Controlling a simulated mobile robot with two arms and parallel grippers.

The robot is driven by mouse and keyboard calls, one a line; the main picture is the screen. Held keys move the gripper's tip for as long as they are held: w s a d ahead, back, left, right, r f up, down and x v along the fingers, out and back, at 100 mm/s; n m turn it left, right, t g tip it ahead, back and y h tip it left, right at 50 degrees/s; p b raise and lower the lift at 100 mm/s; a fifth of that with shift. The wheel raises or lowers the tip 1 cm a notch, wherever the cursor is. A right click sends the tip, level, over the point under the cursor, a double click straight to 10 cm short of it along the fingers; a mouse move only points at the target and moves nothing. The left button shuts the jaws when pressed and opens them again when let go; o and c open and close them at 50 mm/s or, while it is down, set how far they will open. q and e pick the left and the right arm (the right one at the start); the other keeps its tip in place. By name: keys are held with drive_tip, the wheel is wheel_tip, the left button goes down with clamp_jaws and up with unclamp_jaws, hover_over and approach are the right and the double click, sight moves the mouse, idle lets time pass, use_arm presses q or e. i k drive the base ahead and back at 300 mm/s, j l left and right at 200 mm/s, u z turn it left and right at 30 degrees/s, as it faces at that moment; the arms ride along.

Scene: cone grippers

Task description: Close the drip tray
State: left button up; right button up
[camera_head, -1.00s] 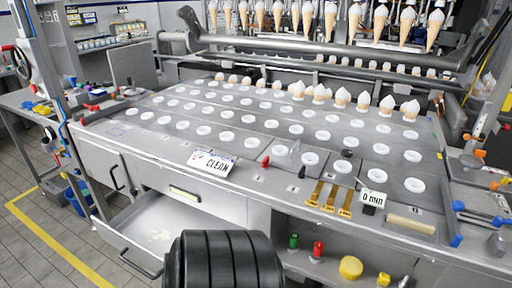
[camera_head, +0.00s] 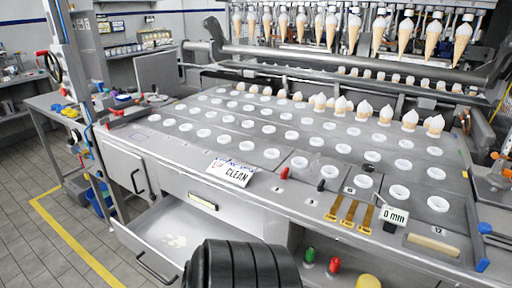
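The drip tray (camera_head: 205,236) is an open, shallow metal drawer at the lower left of the machine front. It is pulled out, with pale spilled residue on its floor. Its dark bar handle (camera_head: 152,270) is on the front edge, at the lower left. A black ribbed part of my own body covers the right portion of the tray. Neither of my grippers shows in the head view.
The long steel machine top (camera_head: 250,115) holds rows of white rings and several ice cream cones. A CLEAN sign (camera_head: 231,173) lies at its front edge. A side table (camera_head: 55,103) with a blue bin (camera_head: 100,199) below stands left. Grey tiled floor (camera_head: 35,255) is free in front.

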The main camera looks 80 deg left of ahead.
sight(167, 235)
drive_tip(key=u, duration=3.4)
